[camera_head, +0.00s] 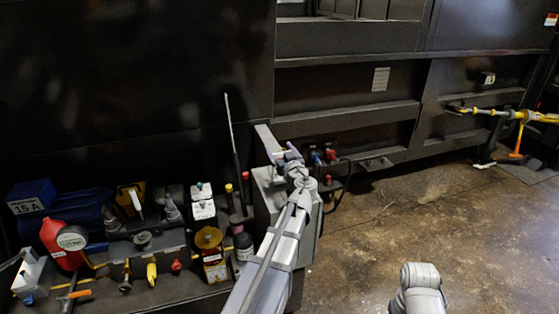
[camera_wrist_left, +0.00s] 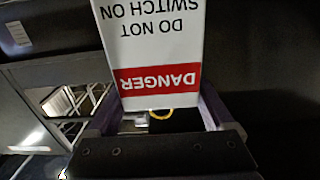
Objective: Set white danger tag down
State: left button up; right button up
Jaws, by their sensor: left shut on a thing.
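The white danger tag (camera_wrist_left: 160,45) fills the upper middle of the left wrist view. It carries a red DANGER band and black "DO NOT SWITCH ON" text, upside down in that view. My left gripper (camera_wrist_left: 158,110) is shut on the tag, its two dark fingers on either side of it. In the head view my left gripper (camera_head: 286,154) is in front of the dark machine, by the top of a grey box (camera_head: 270,190). My right gripper is not in view.
A thin upright rod (camera_head: 233,140) stands left of my left gripper. The concrete floor (camera_head: 450,220) at right is mostly clear.

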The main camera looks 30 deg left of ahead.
pick_arm(q)
jog(key=shift+f+b, duration=0.45)
jog(key=shift+f, duration=0.5)
jog(key=shift+f, duration=0.2)
jog(key=o, duration=1.5)
jog(key=shift+o, duration=0.2)
jog(key=shift+r, duration=0.1)
jog(key=shift+r, duration=0.25)
jog(key=v, duration=1.2)
jog(key=shift+f, duration=0.2)
